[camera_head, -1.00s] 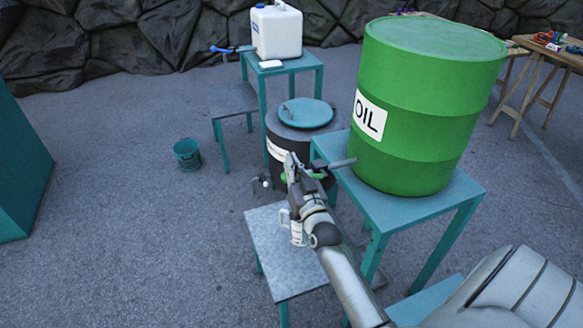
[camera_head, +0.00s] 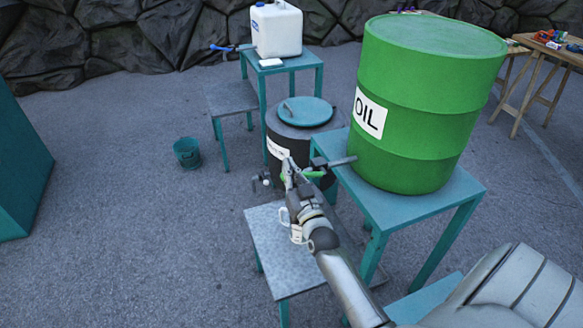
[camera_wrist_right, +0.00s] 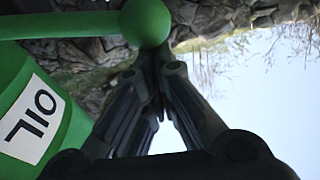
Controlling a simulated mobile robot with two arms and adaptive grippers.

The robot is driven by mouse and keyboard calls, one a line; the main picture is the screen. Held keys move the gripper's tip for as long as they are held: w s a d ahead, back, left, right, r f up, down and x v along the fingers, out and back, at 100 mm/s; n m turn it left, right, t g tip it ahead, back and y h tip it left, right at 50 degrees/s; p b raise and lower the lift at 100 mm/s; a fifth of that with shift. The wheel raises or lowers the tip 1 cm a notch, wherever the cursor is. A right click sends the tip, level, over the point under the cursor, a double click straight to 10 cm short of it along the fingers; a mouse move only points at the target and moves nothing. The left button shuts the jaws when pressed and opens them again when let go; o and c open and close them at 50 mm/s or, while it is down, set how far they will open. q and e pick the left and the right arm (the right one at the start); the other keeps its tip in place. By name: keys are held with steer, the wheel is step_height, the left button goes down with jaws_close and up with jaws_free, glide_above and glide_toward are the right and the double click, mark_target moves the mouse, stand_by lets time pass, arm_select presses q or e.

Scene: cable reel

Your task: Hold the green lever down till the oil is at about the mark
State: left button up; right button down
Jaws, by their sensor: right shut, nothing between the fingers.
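The green oil drum (camera_head: 420,105) with an OIL label stands on a teal table, its tap spout (camera_head: 340,163) pointing left. The green lever (camera_head: 316,174) on the tap is partly hidden behind my right gripper (camera_head: 288,165). In the right wrist view the lever's round green knob (camera_wrist_right: 147,22) is right at the tips of my right gripper (camera_wrist_right: 150,58), which is shut with nothing between the fingers. I cannot tell if they press on it. A pale jug (camera_head: 297,234) stands below on the low grey table, partly covered by my arm. Its oil level and mark cannot be made out.
A dark barrel with a teal lid (camera_head: 304,112) stands behind the gripper. A white canister (camera_head: 276,30) sits on a teal table (camera_head: 304,62) at the back. A teal bucket (camera_head: 187,153) is on the floor at left. The floor around the bucket is clear.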

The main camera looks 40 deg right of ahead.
step_height(320, 180, down, 8)
steer(key=a+n+y+b, duration=0.2)
steer(key=n+b, duration=0.1)
steer(key=n, duration=0.4)
steer(key=shift+w+n, duration=0.2)
steer(key=shift+n, duration=0.1)
steer(key=shift+f, duration=0.15)
stand_by(6.5)
